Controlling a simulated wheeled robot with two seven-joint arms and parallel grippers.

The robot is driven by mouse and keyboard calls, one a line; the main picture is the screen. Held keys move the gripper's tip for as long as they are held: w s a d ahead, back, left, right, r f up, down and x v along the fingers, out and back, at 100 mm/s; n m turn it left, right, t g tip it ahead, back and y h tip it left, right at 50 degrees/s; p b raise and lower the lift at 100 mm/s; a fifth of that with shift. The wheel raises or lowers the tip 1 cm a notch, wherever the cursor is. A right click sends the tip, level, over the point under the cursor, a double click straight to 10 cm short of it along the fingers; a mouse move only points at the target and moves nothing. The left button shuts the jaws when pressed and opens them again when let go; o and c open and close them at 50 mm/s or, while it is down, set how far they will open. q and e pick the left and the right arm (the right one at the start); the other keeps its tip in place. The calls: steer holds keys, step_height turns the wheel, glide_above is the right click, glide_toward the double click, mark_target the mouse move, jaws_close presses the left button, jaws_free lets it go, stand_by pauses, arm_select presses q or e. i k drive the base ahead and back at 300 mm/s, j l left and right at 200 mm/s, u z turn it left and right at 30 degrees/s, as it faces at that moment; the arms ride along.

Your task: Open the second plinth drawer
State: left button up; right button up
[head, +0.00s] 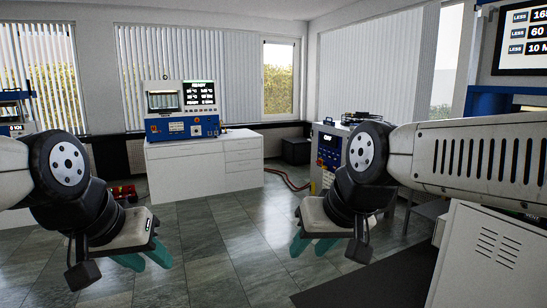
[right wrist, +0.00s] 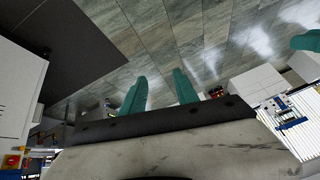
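A white plinth (head: 178,172) with drawers stands across the room, below a blue-and-white bench press (head: 182,110). Its right part has a stack of drawer fronts (head: 243,155), all looking flush and shut. I cannot tell their handles at this distance. My left gripper (head: 146,261) has teal fingers set apart and empty, in the air over the floor, well short of the plinth. My right gripper (head: 312,247) is also in the air, far from the plinth. In the right wrist view its two teal fingers (right wrist: 160,92) stand apart with only floor between them.
Tiled floor (head: 230,235) lies clear before the plinth. A dark mat (head: 365,283) and a white vented cabinet (head: 490,255) are at the right. A blue-panelled machine (head: 327,150) with a reddish hose stands right of the plinth. Red items (head: 124,192) lie left of it.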

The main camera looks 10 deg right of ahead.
mark_target(238, 155)
steer(key=i+z, duration=0.2)
steer(key=i, duration=7.75)
steer(key=i+u, duration=0.2)
steer(key=i, duration=0.25)
steer(key=i+l+u, duration=0.25)
steer(key=i, duration=0.15)
steer(key=i+u, duration=0.2)
steer(key=i, duration=0.25)
steer(key=j, duration=0.35)
steer(key=i+j, duration=0.1)
steer(key=j, duration=0.2)
